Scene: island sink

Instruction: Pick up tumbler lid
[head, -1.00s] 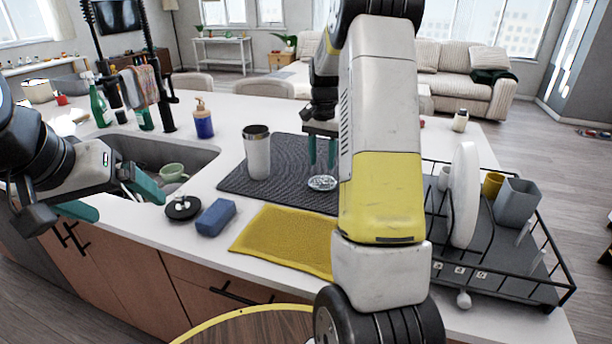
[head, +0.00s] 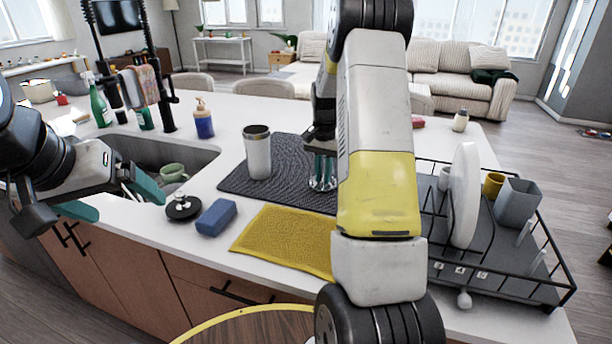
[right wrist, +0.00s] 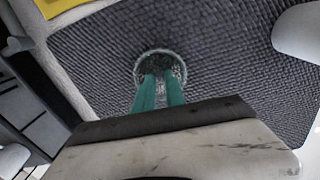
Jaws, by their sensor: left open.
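The tumbler lid (head: 323,187), a small clear round piece, sits on the dark ribbed mat; it also shows in the right wrist view (right wrist: 161,56). My right gripper (head: 323,173) points down onto it with teal fingers drawn close together at its middle. The right wrist view shows both fingertips (right wrist: 161,77) inside the lid's outline, apparently shut on its centre. The exact contact is hidden. The steel and white tumbler (head: 258,155) stands upright to the left on the mat. My left gripper (head: 118,198) is open and empty by the sink's front edge.
A yellow cloth (head: 285,240), blue sponge (head: 216,216) and black round stopper-like piece (head: 183,207) lie in front of the mat (head: 240,183). A dish rack (head: 500,275) with a plate stands right. The sink (head: 190,155) is left.

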